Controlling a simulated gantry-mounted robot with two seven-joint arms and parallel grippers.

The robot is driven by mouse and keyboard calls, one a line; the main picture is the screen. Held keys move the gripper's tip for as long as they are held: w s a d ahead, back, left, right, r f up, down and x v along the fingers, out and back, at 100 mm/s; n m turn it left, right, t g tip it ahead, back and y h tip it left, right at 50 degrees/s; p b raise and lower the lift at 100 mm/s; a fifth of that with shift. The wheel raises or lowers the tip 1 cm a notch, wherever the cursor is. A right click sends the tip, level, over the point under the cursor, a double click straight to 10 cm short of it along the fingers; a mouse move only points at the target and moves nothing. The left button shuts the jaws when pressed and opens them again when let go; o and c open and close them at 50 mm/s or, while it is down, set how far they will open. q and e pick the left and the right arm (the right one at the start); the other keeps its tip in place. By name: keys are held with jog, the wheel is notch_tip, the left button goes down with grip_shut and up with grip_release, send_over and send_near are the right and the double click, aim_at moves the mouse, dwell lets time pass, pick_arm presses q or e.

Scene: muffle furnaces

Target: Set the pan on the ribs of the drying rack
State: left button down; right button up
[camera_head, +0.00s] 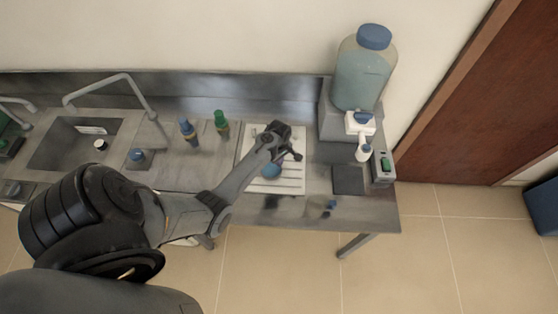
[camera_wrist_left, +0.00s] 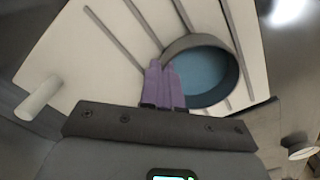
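The pan is a small round dish, grey outside and blue inside; it shows in the head view (camera_head: 271,171) and in the left wrist view (camera_wrist_left: 207,68). The drying rack (camera_head: 291,190) is a white ribbed board on the steel counter; its surface fills much of the left wrist view (camera_wrist_left: 62,62). The pan is over the ribs; whether it touches them I cannot tell. My left gripper (camera_head: 280,155) is above the rack, its purple fingers (camera_wrist_left: 163,83) close together on the pan's near rim. My right gripper is not in view.
A blue-capped bottle (camera_head: 190,133) and a green-capped bottle (camera_head: 221,125) stand left of the rack. A sink (camera_head: 72,145) is far left.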

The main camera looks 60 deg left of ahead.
pick_arm(q)
jog(key=shift+f, duration=0.25)
jog(key=c, duration=1.4)
grip_release()
jog(key=shift+o, duration=0.2)
jog(key=shift+r, duration=0.55)
notch_tip(320, 180, up, 10)
jog(key=s+d+r+m+t, duration=0.1)
jog(key=s+d+r+m, duration=0.2)
jog(key=s+d+m, duration=0.2)
jog(key=s+d+r+m+t, duration=0.1)
jog(key=s+d+r+m, duration=0.2)
jog(key=s+d+m, duration=0.3)
jog(key=s+d+r+m+t, duration=0.1)
jog(key=s+d+r+m, duration=0.2)
jog(key=d+m, duration=0.8)
jog(key=s+d, duration=0.2)
jog(key=d, duration=0.2)
jog(key=shift+s+d+t, duration=0.15)
jog(key=shift+s+t, duration=0.15)
